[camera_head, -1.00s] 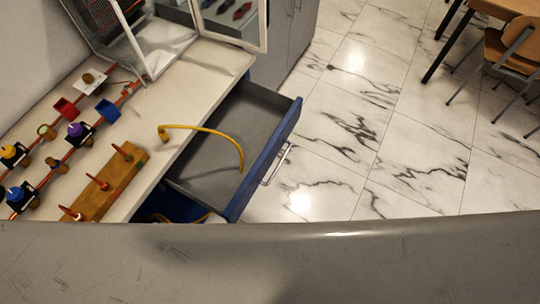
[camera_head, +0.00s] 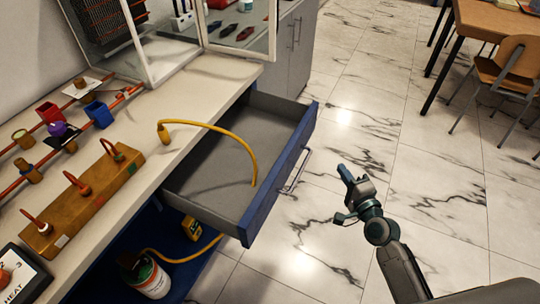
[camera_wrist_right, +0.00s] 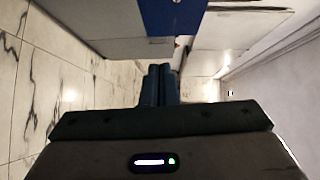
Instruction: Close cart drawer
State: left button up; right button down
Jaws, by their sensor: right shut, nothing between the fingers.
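The cart drawer (camera_head: 225,160) is pulled out to the right from under the white worktop. It is grey inside, with a blue front (camera_head: 281,180) and a metal bar handle (camera_head: 296,171). The drawer looks empty, apart from a yellow hose that hangs over it. My right gripper (camera_head: 344,172) is to the right of the blue front, apart from it, over the tiled floor. In the right wrist view its fingers (camera_wrist_right: 159,84) are together and hold nothing, with a blue panel (camera_wrist_right: 172,16) ahead. My left gripper is not in view.
The yellow hose (camera_head: 215,129) arches from the worktop (camera_head: 160,117) across the drawer opening. A white-labelled bottle (camera_head: 150,279) stands on the blue lower shelf. A table (camera_head: 490,28) and chair (camera_head: 510,70) stand far right. The floor between is clear.

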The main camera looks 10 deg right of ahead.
jog(key=r, duration=0.1)
send_near(309, 132)
jog(key=w+d, duration=0.2)
jog(key=w, duration=0.1)
jog(key=shift+w+a, duration=1.1)
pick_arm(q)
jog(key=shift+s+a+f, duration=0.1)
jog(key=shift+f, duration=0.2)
pick_arm(e)
jog(key=shift+w+a+f, duration=0.1)
jog(key=shift+w+a, duration=0.15)
jog(key=shift+a, duration=0.15)
